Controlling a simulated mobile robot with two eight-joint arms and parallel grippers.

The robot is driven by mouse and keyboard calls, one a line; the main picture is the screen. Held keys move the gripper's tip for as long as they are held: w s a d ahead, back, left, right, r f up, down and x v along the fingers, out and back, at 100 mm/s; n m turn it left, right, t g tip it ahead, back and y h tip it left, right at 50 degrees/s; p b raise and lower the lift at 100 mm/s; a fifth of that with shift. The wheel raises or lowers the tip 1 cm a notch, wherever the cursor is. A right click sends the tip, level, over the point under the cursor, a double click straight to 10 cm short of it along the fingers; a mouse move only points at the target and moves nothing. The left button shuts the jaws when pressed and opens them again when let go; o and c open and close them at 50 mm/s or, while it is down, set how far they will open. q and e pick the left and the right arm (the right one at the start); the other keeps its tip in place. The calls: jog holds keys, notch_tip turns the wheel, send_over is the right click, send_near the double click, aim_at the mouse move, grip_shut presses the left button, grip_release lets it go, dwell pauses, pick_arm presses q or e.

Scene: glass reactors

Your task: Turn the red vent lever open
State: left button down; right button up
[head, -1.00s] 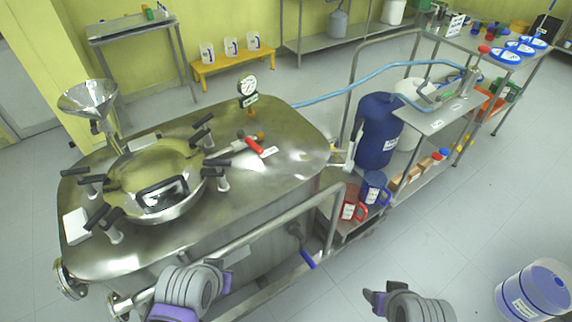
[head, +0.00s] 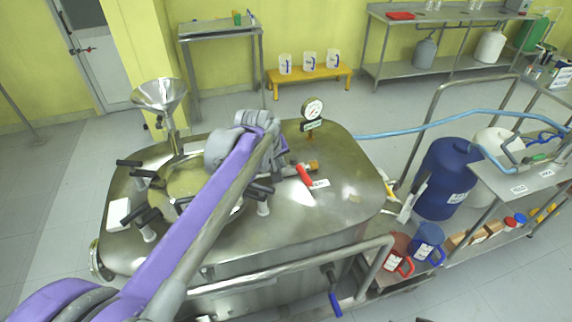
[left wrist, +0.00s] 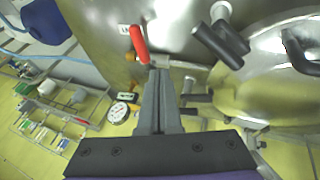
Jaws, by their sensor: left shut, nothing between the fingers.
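The red vent lever (head: 304,174) sits on a brass-coloured valve fitting (head: 314,165) on top of the steel reactor lid (head: 340,195). My left arm reaches over the lid from the lower left. My left gripper (head: 284,162) is just left of the lever, partly hidden by the wrist. In the left wrist view, the red lever (left wrist: 138,43) lies just beyond and left of the shut, empty fingertips (left wrist: 158,73). I cannot tell whether they touch. My right gripper is out of view.
A pressure gauge (head: 312,109) stands behind the lever. Black-handled clamps (head: 262,190) and a round hatch surround my left wrist. A steel funnel (head: 160,96) rises at the lid's back left. The lid's right side is clear.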

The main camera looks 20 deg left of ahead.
aim_at(301, 170)
pick_arm(q)
jog(key=d+x, duration=0.2)
jog(key=x, duration=0.9)
jog(key=shift+w+d+r, duration=0.2)
jog(key=shift+w+d, duration=0.05)
jog(key=shift+w, duration=0.25)
jog(key=shift+d, duration=0.15)
